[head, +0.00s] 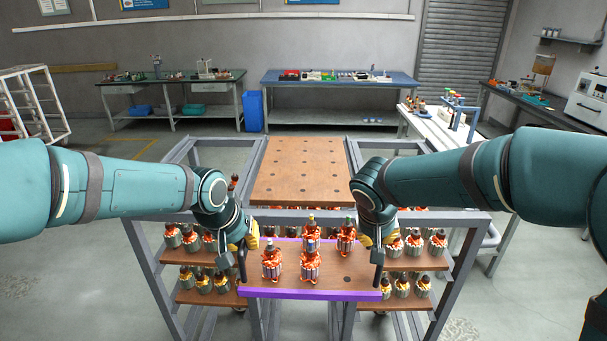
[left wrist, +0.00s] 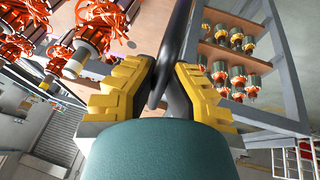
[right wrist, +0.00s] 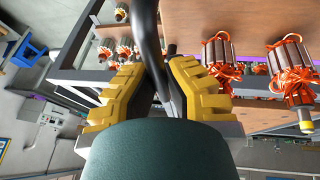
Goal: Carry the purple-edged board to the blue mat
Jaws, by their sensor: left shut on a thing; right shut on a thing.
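The purple-edged board (head: 338,279) is a brown wooden board with a purple front edge, low in the middle of the head view. Several copper-wound armatures (head: 310,262) stand upright on it. A dark handle rises at each side of it. My left gripper (head: 249,238) is shut on the left handle, and its yellow fingers clasp the dark bar in the left wrist view (left wrist: 162,80). My right gripper (head: 371,238) is shut on the right handle, and its fingers clasp that bar in the right wrist view (right wrist: 160,75). I cannot make out a separate blue mat.
A grey metal rack (head: 460,270) surrounds the board, with armatures on shelves at both sides. An empty brown board with holes (head: 300,172) lies behind. A blue-topped bench (head: 345,78) with small items stands at the back wall, a blue bin (head: 253,111) beside it. Floor shows at left.

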